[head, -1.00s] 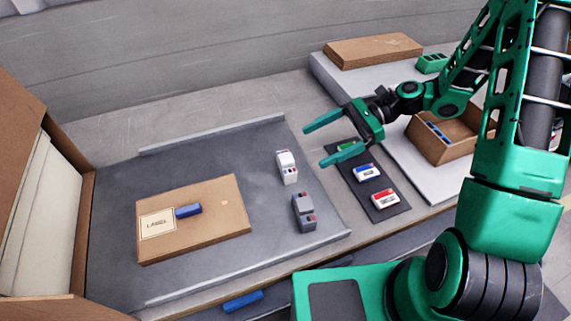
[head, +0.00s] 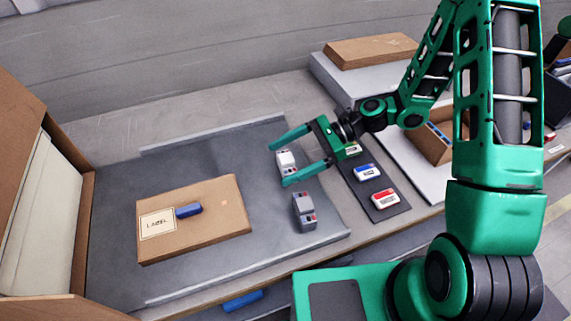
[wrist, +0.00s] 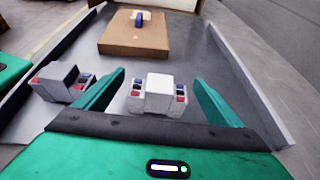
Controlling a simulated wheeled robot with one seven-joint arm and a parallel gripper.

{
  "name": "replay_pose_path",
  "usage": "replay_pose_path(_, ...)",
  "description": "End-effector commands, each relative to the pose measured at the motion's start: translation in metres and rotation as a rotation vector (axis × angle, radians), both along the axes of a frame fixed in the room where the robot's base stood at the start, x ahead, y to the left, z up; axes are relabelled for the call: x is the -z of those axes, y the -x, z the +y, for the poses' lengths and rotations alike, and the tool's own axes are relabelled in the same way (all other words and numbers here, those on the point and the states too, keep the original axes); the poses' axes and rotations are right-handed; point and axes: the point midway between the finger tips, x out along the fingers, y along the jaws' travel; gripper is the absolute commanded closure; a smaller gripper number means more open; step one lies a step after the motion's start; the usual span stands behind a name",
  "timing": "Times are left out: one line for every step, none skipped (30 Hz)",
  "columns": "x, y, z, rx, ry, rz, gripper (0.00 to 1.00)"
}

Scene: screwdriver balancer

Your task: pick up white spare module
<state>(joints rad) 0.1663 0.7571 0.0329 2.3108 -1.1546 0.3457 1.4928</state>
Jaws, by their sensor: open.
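The white spare module (head: 286,161) stands on the grey tray (head: 110,210). My gripper (head: 279,164) is open, with one finger on the far side of the module and one on the near side in the head view. In the wrist view the white module (wrist: 158,93) sits between the two fingers of my gripper (wrist: 160,95), with a gap on each side. It has red and blue parts at its sides. My near finger hides a little of the module in the head view. I cannot tell the exact finger height.
A grey module (head: 304,211) stands nearby on the tray; it also shows in the wrist view (wrist: 62,82). A flat cardboard box (head: 220,215) with a blue item (head: 189,210) lies left. A dark mat (head: 369,188) holds blue (head: 367,172) and red (head: 385,198) modules.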

Motion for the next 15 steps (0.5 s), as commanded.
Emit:
replay_pose_path(0.0002, 0.0, 0.0003, 0.0, 0.0, 0.0, 0.11)
replay_pose_path(0.0002, 0.0, 0.0003, 0.001, 0.0, 0.0, 0.11)
replay_pose_path(0.0002, -0.0002, 0.0002, 0.001, 0.0, 0.0, 0.11)
replay_pose_path(0.0002, -0.0002, 0.0002, 0.001, 0.0, 0.0, 0.11)
replay_pose_path(0.0001, -0.0002, 0.0001, 0.001, 0.0, 0.0, 0.11)
replay_pose_path(0.0001, -0.0002, 0.0001, 0.001, 0.0, 0.0, 0.13)
replay_pose_path(0.0001, -0.0002, 0.0001, 0.001, 0.0, 0.0, 0.2)
replay_pose_path(0.0001, -0.0002, 0.0, 0.001, 0.0, 0.0, 0.28)
replay_pose_path(0.0, -0.0002, 0.0, 0.001, 0.0, 0.0, 0.37)
replay_pose_path(0.0001, -0.0002, 0.0, 0.0, 0.0, 0.0, 0.44)
replay_pose_path(0.0001, -0.0002, -0.0001, 0.001, 0.0, 0.0, 0.52)
replay_pose_path(0.0001, -0.0002, -0.0001, 0.001, 0.0, 0.0, 0.59)
replay_pose_path(0.0, -0.0002, 0.0, 0.001, 0.0, 0.0, 0.59)
replay_pose_path(-0.0002, -0.0003, 0.0, 0.0, 0.0, -0.001, 0.59)
replay_pose_path(-0.0002, -0.0003, 0.0, 0.0, 0.0, -0.001, 0.59)
